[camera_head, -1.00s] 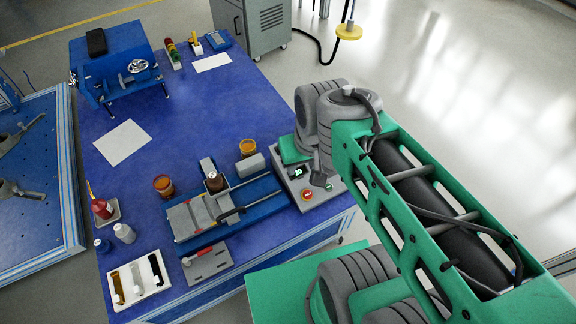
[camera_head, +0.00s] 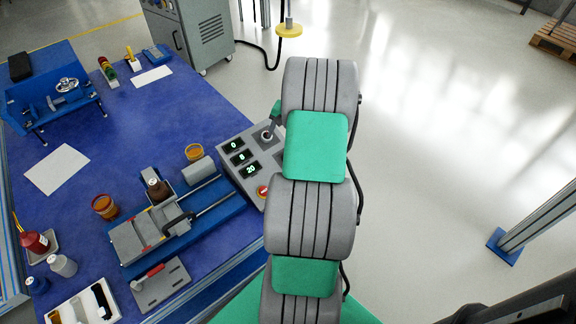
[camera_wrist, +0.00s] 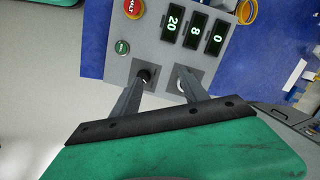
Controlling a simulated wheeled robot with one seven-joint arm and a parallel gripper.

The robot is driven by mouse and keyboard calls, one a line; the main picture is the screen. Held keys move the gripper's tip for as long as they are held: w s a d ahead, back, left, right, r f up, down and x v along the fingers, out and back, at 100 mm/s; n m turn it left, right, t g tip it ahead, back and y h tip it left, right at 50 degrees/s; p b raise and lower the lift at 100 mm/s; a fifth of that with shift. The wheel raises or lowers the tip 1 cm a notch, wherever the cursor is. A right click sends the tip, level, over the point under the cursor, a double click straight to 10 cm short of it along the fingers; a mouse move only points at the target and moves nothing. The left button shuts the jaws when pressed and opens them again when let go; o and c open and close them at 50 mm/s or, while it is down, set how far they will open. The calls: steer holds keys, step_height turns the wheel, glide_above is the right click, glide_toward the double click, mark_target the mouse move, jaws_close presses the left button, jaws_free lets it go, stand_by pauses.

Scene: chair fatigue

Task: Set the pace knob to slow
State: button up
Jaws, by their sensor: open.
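One black knob (camera_wrist: 146,75) shows at my left fingertip in the wrist view. The other dial (camera_wrist: 184,84) is partly covered by my right finger; it shows as a dark knob (camera_head: 267,135) in the head view. I cannot read which dial is the pace knob or its setting. My gripper (camera_wrist: 163,77) is open over the panel, its fingertips near the two dials; contact cannot be told. My arm hides part of the panel in the head view.
Displays reading 0 (camera_wrist: 218,37), 8 (camera_wrist: 195,30) and 20 (camera_wrist: 172,23) sit on the panel. A red halt button (camera_wrist: 134,8) and green button (camera_wrist: 122,47) are close by. A blue slide fixture (camera_head: 205,215) and amber cup (camera_head: 194,152) stand left of it.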

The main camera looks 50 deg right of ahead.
steer(key=shift+m, duration=0.9)
steer(key=d+f, duration=0.1)
steer(key=f, duration=0.3)
steer(key=d+f+b, duration=0.1)
steer(key=d+f, duration=0.1)
steer(key=f, duration=0.2)
steer(key=d+f, duration=0.1)
steer(key=f, duration=0.3)
steer(key=shift+w+d+f, duration=0.1)
steer(key=shift+d+f, duration=0.05)
steer(key=shift+f, duration=0.15)
jaws_close()
